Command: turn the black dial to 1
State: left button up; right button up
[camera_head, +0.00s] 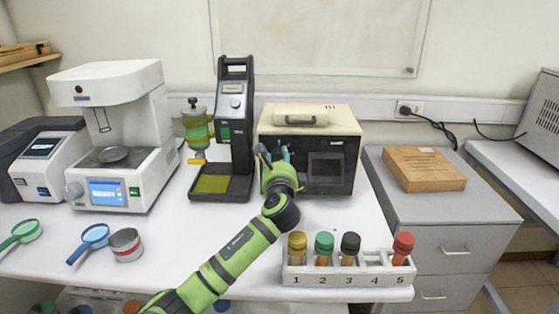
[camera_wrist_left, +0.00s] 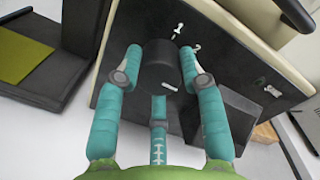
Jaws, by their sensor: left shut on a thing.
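The black dial (camera_wrist_left: 158,68) sits on the dark front panel (camera_wrist_left: 228,70) of a cream-topped box (camera_head: 345,121). White numerals 1 (camera_wrist_left: 178,29) and 2 (camera_wrist_left: 197,47) are printed beside the dial. A short white mark shows on the dial near its lower right edge in the left wrist view. My left gripper (camera_head: 273,155) is at the left part of the box front. It is shut on the dial, with teal fingers on both sides (camera_wrist_left: 160,56) and a third finger below. In the head view the gripper hides the dial. My right gripper is not in view.
A black tester (camera_head: 235,120) with a yellow-green plate stands just left of the box. A numbered rack (camera_head: 345,281) with capped vials is at the table's front edge, right of my arm. A wooden block (camera_head: 424,168) lies on the grey cabinet.

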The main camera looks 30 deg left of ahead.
pick_arm(q)
jog(key=shift+a+r+n, duration=0.25)
jog(key=shift+r+n, duration=0.05)
